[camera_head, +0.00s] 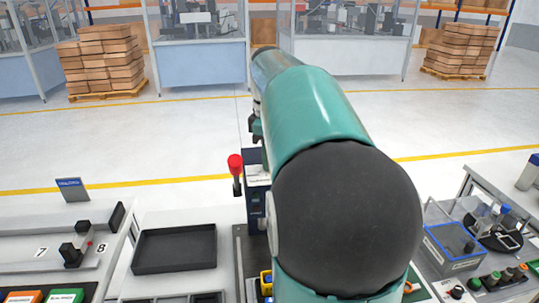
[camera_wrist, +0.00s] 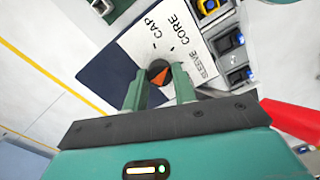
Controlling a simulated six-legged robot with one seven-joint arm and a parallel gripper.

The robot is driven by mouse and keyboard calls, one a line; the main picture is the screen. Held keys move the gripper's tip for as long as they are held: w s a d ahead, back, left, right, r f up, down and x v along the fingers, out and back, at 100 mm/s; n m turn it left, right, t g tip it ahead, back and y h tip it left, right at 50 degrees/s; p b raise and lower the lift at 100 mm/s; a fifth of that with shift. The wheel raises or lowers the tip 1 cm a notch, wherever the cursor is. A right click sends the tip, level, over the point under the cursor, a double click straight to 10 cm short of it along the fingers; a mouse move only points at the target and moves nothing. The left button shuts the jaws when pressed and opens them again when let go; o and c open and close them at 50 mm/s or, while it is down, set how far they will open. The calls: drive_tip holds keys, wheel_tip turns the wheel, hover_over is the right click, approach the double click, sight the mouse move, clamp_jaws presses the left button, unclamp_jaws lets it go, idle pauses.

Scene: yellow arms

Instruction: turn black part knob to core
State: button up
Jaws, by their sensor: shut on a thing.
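The black knob (camera_wrist: 157,68) with an orange pointer mark sits on a white panel (camera_wrist: 203,52) printed CAP, CORE and SLEEVE, seen in the wrist view. My gripper (camera_wrist: 158,75) has its two green fingers on either side of the knob and is shut on it. The fingers partly cover the knob, and I cannot tell exactly which label the pointer faces. In the head view my arm hides the gripper and knob. Part of a dark blue and white unit (camera_head: 255,190) shows left of my arm.
A red-topped lever (camera_head: 236,168) stands beside the unit. An empty black tray (camera_head: 174,249) and a numbered fixture (camera_head: 62,250) lie to the left. Blue push buttons (camera_wrist: 210,6) line the panel's edge in the wrist view.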

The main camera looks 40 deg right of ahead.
drive_tip(key=shift+r, duration=0.1)
drive_tip(key=o, duration=1)
wheel_tip(320, 180, up, 14)
idle(0.5)
